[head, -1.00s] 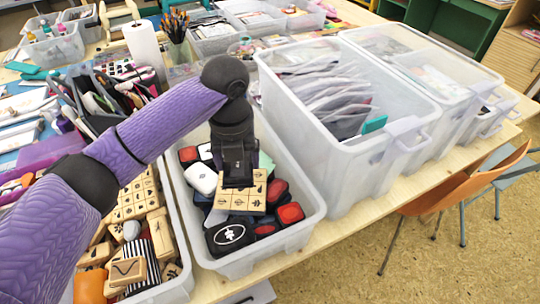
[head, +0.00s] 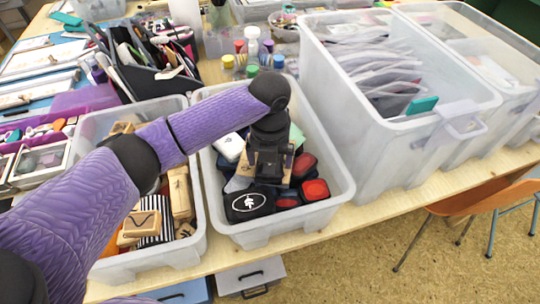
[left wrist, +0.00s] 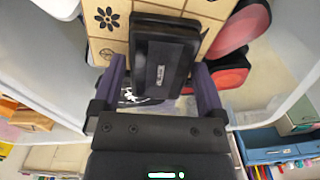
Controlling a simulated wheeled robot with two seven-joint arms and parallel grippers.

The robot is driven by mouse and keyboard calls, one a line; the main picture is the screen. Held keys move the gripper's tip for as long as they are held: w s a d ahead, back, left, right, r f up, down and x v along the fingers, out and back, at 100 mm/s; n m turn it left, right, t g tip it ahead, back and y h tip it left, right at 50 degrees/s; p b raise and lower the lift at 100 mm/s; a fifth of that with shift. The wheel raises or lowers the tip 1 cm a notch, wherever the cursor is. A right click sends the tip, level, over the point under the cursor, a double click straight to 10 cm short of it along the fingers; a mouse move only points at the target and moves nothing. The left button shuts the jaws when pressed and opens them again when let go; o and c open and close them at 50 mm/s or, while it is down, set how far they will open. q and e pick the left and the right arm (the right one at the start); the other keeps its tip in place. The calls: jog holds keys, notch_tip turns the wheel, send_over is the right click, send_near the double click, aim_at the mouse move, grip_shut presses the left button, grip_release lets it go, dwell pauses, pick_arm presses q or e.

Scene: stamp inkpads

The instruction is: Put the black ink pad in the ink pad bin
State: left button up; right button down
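My left gripper (head: 268,172) is low over the middle clear bin (head: 340,196), pointing down. In the left wrist view the gripper (left wrist: 160,85) is open, with a black ink pad (left wrist: 163,62) with a small white label between its fingers. A gap shows on the pad's left side; its right side is close to or touching the other finger. The pad appears to lie over a light wooden block of printed stamps (left wrist: 107,18). The bin also holds red-and-black pads (head: 315,190), a black pad with a white emblem (head: 247,205) and a white pad (head: 230,147). My right gripper is out of view.
A clear bin of wooden stamps (head: 199,228) stands to the left. A large clear tub (head: 385,150) of packets stands close on the right. Paint bottles (head: 252,50) and a black organiser (head: 160,85) are behind. Drawer units (head: 250,278) are below the table.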

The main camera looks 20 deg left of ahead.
pick_arm(q)
jog(key=shift+r, duration=0.1)
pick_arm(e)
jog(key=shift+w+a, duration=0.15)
pick_arm(q)
notch_tip(320, 180, up, 12)
jog(key=p, duration=0.4)
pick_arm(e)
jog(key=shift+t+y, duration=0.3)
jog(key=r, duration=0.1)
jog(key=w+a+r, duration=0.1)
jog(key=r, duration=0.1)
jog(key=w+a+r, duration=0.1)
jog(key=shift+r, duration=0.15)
